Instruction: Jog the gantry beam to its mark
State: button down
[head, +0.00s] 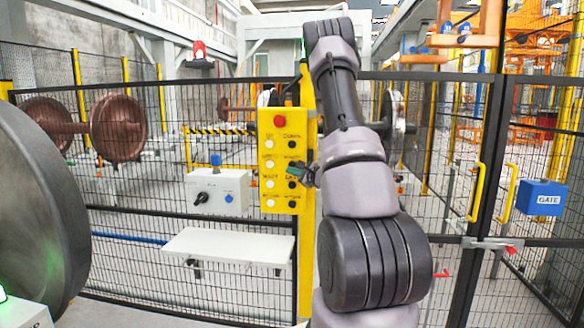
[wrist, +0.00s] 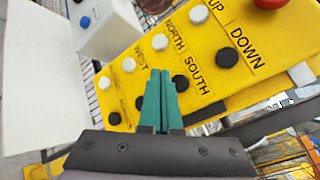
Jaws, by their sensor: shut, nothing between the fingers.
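The yellow control panel (head: 268,180) hangs on a yellow post, with a red button at its top and columns of white and black buttons. In the wrist view the panel (wrist: 215,92) shows the white NORTH button (wrist: 160,41), black SOUTH button (wrist: 181,83), white UP button (wrist: 199,14) and black DOWN button (wrist: 228,57). My gripper (wrist: 160,74) is shut and empty; its green fingertips appear between the white and black columns, beside SOUTH. It also shows at the panel's right side in the head view (head: 300,172). I cannot tell whether it touches. I cannot single out the gantry beam or its mark.
A black mesh fence stands behind the panel. A white shelf (head: 228,246) and a grey switch box (head: 218,192) are on its left. A large dark wheel (head: 40,200) fills the left edge. A blue GATE box (head: 541,198) and orange hoisting gear (head: 465,41) are at right.

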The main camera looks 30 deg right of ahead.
jog(key=shift+w+d, duration=0.95)
jog(key=shift+w, duration=0.25)
dwell(1.2)
jog(key=shift+w+d, duration=0.2)
jog(key=shift+w, duration=0.15)
jog(key=shift+w+d, duration=0.25)
jog(key=shift+w, duration=0.05)
dwell(2.5)
dwell(1.1)
jog(key=shift+s+a, duration=0.5)
jog(key=shift+s, duration=0.15)
jog(key=shift+s+a, duration=0.75)
jog(key=shift+s, duration=0.25)
jog(key=shift+s+a, duration=0.75)
jog(key=shift+s, duration=0.25)
